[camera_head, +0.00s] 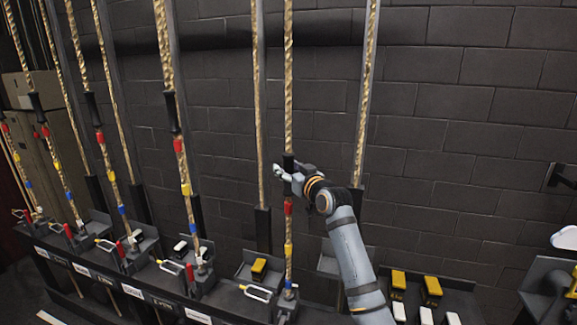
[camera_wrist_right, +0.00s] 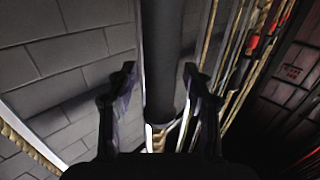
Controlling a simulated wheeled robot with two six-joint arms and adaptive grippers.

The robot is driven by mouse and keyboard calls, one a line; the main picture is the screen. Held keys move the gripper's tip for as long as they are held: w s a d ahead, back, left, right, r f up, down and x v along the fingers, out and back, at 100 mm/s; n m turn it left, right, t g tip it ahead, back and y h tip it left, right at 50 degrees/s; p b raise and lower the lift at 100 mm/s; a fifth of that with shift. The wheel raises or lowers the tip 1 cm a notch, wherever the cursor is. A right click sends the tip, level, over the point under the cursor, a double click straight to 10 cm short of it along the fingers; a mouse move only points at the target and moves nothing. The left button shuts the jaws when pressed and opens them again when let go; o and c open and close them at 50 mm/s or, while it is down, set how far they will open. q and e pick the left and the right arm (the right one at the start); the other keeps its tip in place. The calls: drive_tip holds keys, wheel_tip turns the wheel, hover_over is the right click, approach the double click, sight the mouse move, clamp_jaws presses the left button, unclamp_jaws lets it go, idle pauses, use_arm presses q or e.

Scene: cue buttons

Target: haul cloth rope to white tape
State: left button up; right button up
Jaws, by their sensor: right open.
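The tan cloth rope (camera_head: 289,90) hangs upright in front of the dark wall, with a black sleeve (camera_head: 289,160) around it. Below the sleeve it carries red tape (camera_head: 288,207), yellow tape (camera_head: 288,250) and blue tape (camera_head: 288,284). I cannot clearly make out white tape on this rope. My right gripper (camera_head: 280,172) is at the black sleeve, partly covering it. In the right wrist view, the open fingers of my right gripper (camera_wrist_right: 158,85) stand on either side of the black sleeve (camera_wrist_right: 161,45), with gaps showing. My left gripper is not in view.
Several similar ropes (camera_head: 187,190) with taped bands hang to the left, and another rope (camera_head: 367,90) hangs close on the right. A dark rail with labels and yellow-handled locks (camera_head: 257,292) runs below. Yellow and white blocks (camera_head: 432,290) sit at lower right.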

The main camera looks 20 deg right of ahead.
clamp_jaws()
idle(0.3)
